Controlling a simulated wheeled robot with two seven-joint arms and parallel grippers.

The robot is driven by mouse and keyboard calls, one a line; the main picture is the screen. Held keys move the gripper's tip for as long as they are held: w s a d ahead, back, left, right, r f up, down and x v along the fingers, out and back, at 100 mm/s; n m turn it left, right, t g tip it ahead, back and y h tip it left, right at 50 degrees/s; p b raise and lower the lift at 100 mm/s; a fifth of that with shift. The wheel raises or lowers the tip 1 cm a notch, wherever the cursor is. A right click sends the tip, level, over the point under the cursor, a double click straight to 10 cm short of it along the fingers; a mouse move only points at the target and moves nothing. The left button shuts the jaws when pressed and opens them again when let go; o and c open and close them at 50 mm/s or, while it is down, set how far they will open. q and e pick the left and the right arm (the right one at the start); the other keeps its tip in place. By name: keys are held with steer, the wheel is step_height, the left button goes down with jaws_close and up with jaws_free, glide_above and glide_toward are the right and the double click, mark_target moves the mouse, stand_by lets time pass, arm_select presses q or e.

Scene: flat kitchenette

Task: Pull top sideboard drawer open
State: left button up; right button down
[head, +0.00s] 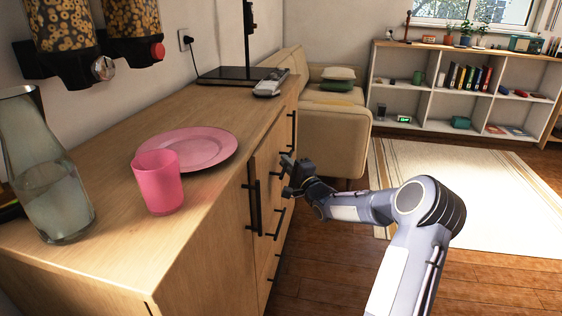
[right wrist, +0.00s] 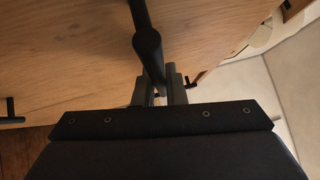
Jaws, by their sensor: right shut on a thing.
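The wooden sideboard (head: 215,115) runs along the left, its front facing right. Its front has black bar handles, with several drawer handles in the middle section. My right gripper (head: 290,168) is at the upper part of this section, at the top drawer's handle. In the right wrist view a black bar handle (right wrist: 147,45) runs down between the fingers of my right gripper (right wrist: 160,90), which are shut on it. My left gripper is not in view.
A pink plate (head: 200,147), pink cup (head: 160,182) and glass carafe (head: 45,180) stand on the sideboard top. A beige sofa (head: 335,125) stands just beyond its far end. Wooden floor (head: 330,285) and a pale rug (head: 480,200) lie to the right, clear.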

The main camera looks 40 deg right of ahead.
steer(key=s+d+p, duration=1.1)
steer(key=s+d, duration=0.5)
steer(key=s, duration=0.4)
steer(key=shift+s+d, duration=0.25)
steer(key=shift+s, duration=0.15)
steer(key=shift+f, duration=0.1)
steer(key=c, duration=1.5)
jaws_free()
steer(key=s, duration=0.2)
steer(key=s+p, duration=0.1)
steer(key=s, duration=0.2)
steer(key=s+a+f, duration=0.1)
steer(key=s, duration=0.1)
steer(key=shift+s, duration=0.35)
steer(key=shift+r+p, duration=0.15)
steer(key=shift+p, duration=0.2)
